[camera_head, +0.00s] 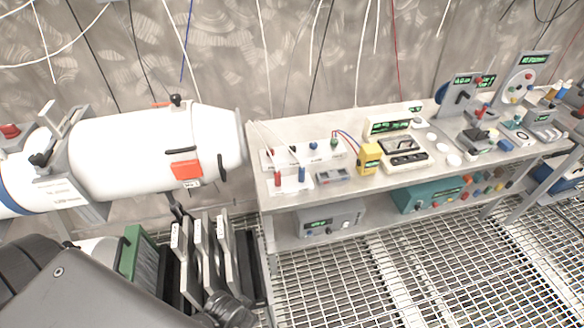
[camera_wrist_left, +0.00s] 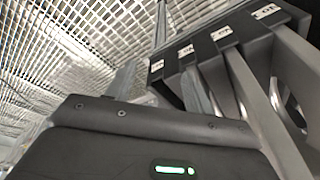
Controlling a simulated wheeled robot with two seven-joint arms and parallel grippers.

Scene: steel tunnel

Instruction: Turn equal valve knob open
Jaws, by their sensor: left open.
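A white cylindrical vessel (camera_head: 140,150) lies across the left of the head view. A small dark knob (camera_head: 176,100) stands on its top, and a black handle (camera_head: 180,150) sits on its side above an orange-red tag (camera_head: 187,170). I cannot tell which of these is the equal valve knob. My left arm (camera_head: 80,290) fills the lower left, below and apart from the vessel. In the left wrist view the dark housing of my left gripper (camera_wrist_left: 150,150) with a green light fills the bottom; its fingertips are hidden. My right gripper is not in view.
Grey upright plates (camera_head: 205,250) with white labels stand below the vessel, close to my left arm. They also show in the left wrist view (camera_wrist_left: 240,70). A bench (camera_head: 300,203) with several instruments stands to the right. The grating floor (camera_head: 390,275) in front is clear.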

